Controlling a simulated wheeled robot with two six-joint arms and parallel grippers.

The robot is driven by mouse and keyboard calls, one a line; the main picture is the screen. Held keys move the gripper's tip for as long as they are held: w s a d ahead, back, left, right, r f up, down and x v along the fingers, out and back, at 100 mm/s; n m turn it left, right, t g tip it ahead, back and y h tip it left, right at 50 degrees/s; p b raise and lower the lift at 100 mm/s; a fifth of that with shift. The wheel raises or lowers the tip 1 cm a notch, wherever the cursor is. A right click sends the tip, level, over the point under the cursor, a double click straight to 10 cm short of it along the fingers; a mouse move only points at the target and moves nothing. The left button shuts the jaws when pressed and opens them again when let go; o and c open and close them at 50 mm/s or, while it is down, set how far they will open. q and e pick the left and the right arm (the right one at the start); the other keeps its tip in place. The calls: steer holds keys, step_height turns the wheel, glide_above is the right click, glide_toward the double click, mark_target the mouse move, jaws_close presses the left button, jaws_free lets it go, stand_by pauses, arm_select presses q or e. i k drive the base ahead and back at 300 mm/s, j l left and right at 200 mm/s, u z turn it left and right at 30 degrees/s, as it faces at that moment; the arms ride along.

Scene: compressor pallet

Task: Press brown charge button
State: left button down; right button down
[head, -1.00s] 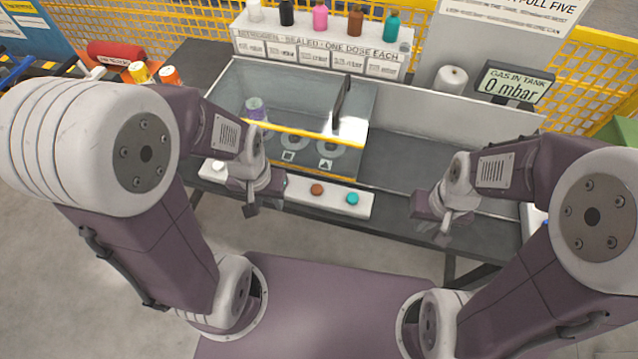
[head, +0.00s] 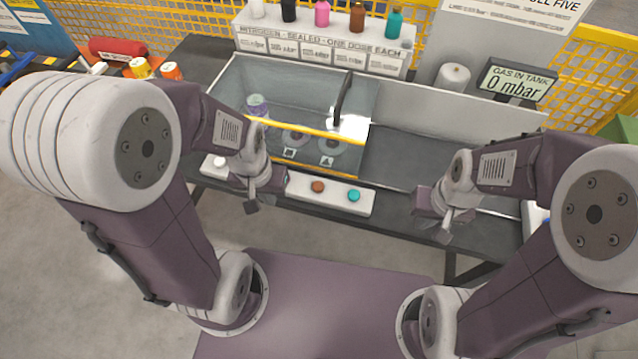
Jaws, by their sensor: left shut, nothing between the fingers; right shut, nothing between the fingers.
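The brown button (head: 318,187) sits on a white button strip (head: 336,196) along the front edge of the bench. A teal button (head: 354,196) is to its right, and a white button (head: 219,161) shows at the strip's left end. My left gripper (head: 251,207) is shut and empty, in front of the strip and left of the brown button, apart from it. My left gripper and wrist hide part of the strip. My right gripper (head: 445,226) is shut and empty, well to the right of the teal button.
A clear-walled tank with a yellow front edge (head: 310,134) stands behind the strip. A purple-labelled can (head: 257,106) is inside it. Several coloured bottles (head: 357,17) stand on the white rack behind. A display (head: 516,82) reads 0 mbar. The bench's right part (head: 405,160) is clear.

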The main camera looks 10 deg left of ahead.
mark_target(318, 186)
steer(key=k+l+u, duration=0.1)
steer(key=l+u, duration=0.4)
steer(key=k+l+u, duration=0.1)
steer(key=l+u, duration=0.15)
steer(key=u, duration=0.25)
